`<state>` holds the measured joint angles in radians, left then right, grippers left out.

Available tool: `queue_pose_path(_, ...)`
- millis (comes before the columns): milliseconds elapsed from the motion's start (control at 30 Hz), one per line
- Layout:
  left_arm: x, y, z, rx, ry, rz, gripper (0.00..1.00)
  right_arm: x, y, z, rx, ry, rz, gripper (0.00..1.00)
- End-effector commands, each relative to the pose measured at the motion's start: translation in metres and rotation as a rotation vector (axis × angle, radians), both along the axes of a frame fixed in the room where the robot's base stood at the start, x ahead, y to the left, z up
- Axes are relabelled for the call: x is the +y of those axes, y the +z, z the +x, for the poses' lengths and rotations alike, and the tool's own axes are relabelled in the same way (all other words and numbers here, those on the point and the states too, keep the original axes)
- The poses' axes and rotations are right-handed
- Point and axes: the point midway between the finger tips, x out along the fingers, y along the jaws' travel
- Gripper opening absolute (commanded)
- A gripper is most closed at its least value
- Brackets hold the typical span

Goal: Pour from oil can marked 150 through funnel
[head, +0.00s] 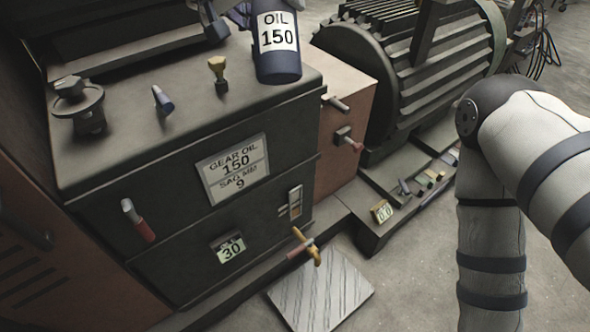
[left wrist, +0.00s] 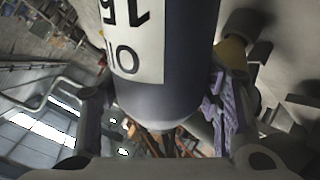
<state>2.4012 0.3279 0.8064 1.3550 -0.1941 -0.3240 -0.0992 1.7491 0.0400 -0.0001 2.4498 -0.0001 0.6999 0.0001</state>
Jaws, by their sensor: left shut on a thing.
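The dark blue oil can (head: 278,66) has a white label reading OIL 150. It is at the top of the head view, near the far right corner of the black gearbox top, and its upper end is cut off. My left gripper (head: 238,12) is shut on the can; its purple fingers sit on either side of the can (left wrist: 168,98) in the left wrist view. A small brass funnel-like piece (head: 217,66) stands on the gearbox top, left of the can and apart from it. My right gripper is out of view.
A ribbed motor (head: 430,50) stands behind. My right arm fills the right side. A metal floor plate (head: 320,290) lies in front.

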Motion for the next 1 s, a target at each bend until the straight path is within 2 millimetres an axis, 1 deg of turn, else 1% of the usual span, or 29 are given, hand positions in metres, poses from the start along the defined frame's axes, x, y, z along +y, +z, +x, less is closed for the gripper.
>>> queue_pose_path(33, 0.000, 0.012, -0.004, -0.071, 0.000, -0.003, 0.25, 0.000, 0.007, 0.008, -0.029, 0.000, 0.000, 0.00)
queue_pose_path(167, -0.001, 0.003, -0.003, -0.169, 0.001, 0.006, 0.25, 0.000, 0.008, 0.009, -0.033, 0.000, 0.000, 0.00)
queue_pose_path(367, 0.000, 0.000, -0.002, -0.175, 0.001, 0.007, 0.25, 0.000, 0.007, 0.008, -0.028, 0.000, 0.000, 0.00)
queue_pose_path(433, 0.000, -0.004, -0.001, -0.197, 0.002, 0.007, 0.25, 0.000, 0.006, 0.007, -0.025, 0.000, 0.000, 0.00)
queue_pose_path(533, 0.000, -0.018, 0.001, -0.320, 0.001, 0.015, 0.25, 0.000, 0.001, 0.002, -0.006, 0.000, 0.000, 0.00)
queue_pose_path(633, 0.001, -0.023, 0.004, -0.423, 0.001, 0.022, 0.25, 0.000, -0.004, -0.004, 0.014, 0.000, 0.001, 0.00)
queue_pose_path(700, 0.001, -0.021, 0.004, -0.455, 0.002, 0.025, 0.25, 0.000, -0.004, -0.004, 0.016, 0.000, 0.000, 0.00)
queue_pose_path(933, 0.000, -0.014, 0.004, -0.465, 0.002, 0.025, 0.25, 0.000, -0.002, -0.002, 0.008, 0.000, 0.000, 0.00)
queue_pose_path(1000, 0.000, -0.006, 0.004, -0.469, 0.002, 0.026, 0.25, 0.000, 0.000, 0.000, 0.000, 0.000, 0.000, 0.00)
